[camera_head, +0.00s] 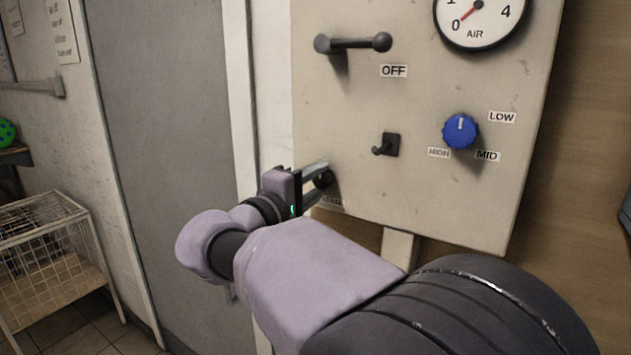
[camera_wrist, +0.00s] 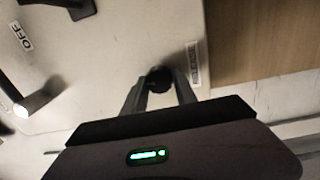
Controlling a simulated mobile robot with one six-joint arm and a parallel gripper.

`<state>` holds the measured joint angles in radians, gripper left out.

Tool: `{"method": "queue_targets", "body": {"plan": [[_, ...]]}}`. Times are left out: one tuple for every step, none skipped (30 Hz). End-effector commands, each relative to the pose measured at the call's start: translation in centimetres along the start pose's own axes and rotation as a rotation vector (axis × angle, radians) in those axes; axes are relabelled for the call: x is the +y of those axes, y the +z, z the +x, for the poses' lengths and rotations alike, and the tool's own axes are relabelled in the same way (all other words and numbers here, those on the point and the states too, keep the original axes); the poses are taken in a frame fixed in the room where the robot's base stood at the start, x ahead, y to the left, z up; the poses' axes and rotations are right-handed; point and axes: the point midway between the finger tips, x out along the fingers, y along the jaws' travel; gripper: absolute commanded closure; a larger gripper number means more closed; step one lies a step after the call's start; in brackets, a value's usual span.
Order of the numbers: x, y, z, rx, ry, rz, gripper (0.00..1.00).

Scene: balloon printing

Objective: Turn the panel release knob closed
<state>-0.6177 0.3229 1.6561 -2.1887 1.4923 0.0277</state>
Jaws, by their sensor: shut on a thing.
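The release knob (camera_wrist: 158,79) is a small round black knob on the lower left of the beige panel (camera_head: 440,200). In the wrist view it sits between the two fingers of my gripper (camera_wrist: 160,92), next to a label reading RELEASE (camera_wrist: 194,64). In the head view my gripper (camera_head: 316,184) reaches the panel's lower left corner, shut on the dark knob (camera_head: 324,179). The fingers hide part of the knob, and I cannot tell its turn angle.
Above the knob is a black lever (camera_head: 352,43) near an OFF label (camera_head: 394,71). A small black switch (camera_head: 386,145), a blue dial (camera_head: 460,131) and an AIR gauge (camera_head: 477,17) are also on the panel. A wire basket (camera_head: 50,250) stands at the left.

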Motion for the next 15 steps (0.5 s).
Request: {"method": "queue_targets", "body": {"plan": [[0.03, 0.01, 0.0, 0.001, 0.0, -0.027, 1.0], [0.03, 0.0, 0.0, 0.002, 0.0, -0.045, 1.0], [0.03, 0.01, 0.0, 0.003, 0.001, -0.065, 1.0], [0.03, 0.0, 0.0, 0.003, 0.001, -0.081, 1.0], [0.03, 0.01, 0.0, 0.004, 0.001, -0.094, 1.0], [0.02, 0.0, 0.0, 0.004, 0.001, -0.111, 1.0], [0.02, 0.0, 0.0, 0.005, 0.001, -0.122, 1.0], [0.02, 0.01, 0.0, 0.005, 0.001, -0.132, 1.0], [0.01, 0.01, 0.0, 0.006, 0.001, -0.145, 1.0], [0.01, 0.01, 0.0, 0.006, 0.001, -0.153, 1.0], [0.0, 0.0, 0.0, 0.006, 0.002, -0.159, 1.0], [0.0, 0.01, 0.0, 0.007, 0.002, -0.167, 1.0], [-0.01, 0.01, 0.0, 0.007, 0.002, -0.173, 1.0], [-0.01, 0.01, 0.0, 0.007, 0.002, -0.177, 1.0], [-0.02, 0.01, 0.0, 0.007, 0.002, -0.182, 1.0]]}}
